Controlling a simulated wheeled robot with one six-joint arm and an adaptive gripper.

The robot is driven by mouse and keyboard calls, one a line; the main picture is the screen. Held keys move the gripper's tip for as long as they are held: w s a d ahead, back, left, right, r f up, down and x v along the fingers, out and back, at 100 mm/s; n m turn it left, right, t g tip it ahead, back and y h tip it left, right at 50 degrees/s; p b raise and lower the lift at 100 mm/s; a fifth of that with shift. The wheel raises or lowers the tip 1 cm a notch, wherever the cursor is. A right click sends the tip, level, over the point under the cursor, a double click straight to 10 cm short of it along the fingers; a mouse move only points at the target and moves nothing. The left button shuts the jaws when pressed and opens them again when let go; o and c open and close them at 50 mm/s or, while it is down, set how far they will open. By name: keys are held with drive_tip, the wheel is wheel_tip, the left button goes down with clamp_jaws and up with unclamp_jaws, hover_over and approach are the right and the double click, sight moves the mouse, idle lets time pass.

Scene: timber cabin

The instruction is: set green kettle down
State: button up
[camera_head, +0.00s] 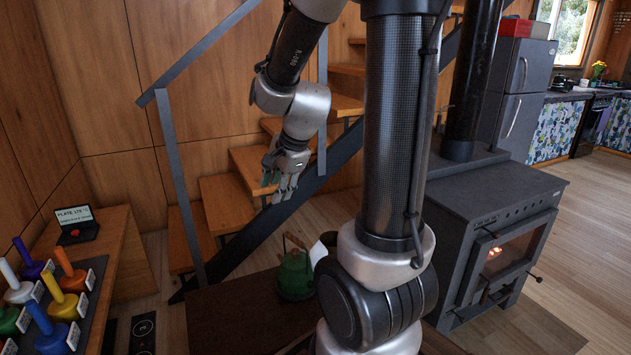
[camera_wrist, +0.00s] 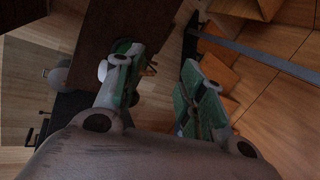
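The green kettle (camera_head: 295,274) stands upright on the dark brown table (camera_head: 232,318), its handle arching above it. It is partly hidden on the right by my arm. My gripper (camera_head: 281,190) hangs in the air above and slightly left of the kettle, clear of it. In the wrist view the two green-padded fingers of my gripper (camera_wrist: 158,85) are wide apart with nothing between them. A green patch behind the left finger there may be the kettle, but the finger hides most of it.
A white item (camera_head: 318,253) is next to the kettle, partly hidden by my arm. Wooden stairs (camera_head: 229,203) with a dark rail stand behind. A black stove (camera_head: 490,235) with a fire is at right. A side bench at left holds several coloured handled pieces (camera_head: 62,300) and a small sign (camera_head: 76,224).

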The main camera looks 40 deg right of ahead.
drive_tip(key=s+r+n, duration=0.3)
drive_tip(key=s+n, duration=0.3)
drive_tip(key=s+a+r+n, duration=0.1)
drive_tip(key=s+r+n, duration=0.2)
drive_tip(key=s+n, duration=0.3)
drive_tip(key=s+a+r+n+g+h, duration=0.1)
drive_tip(key=s+r+n, duration=0.2)
drive_tip(key=s+n, duration=0.2)
drive_tip(key=shift+s+r+n, duration=0.3)
drive_tip(key=shift+s+n, duration=0.1)
drive_tip(key=shift+s, duration=0.4)
drive_tip(key=shift+a, duration=0.1)
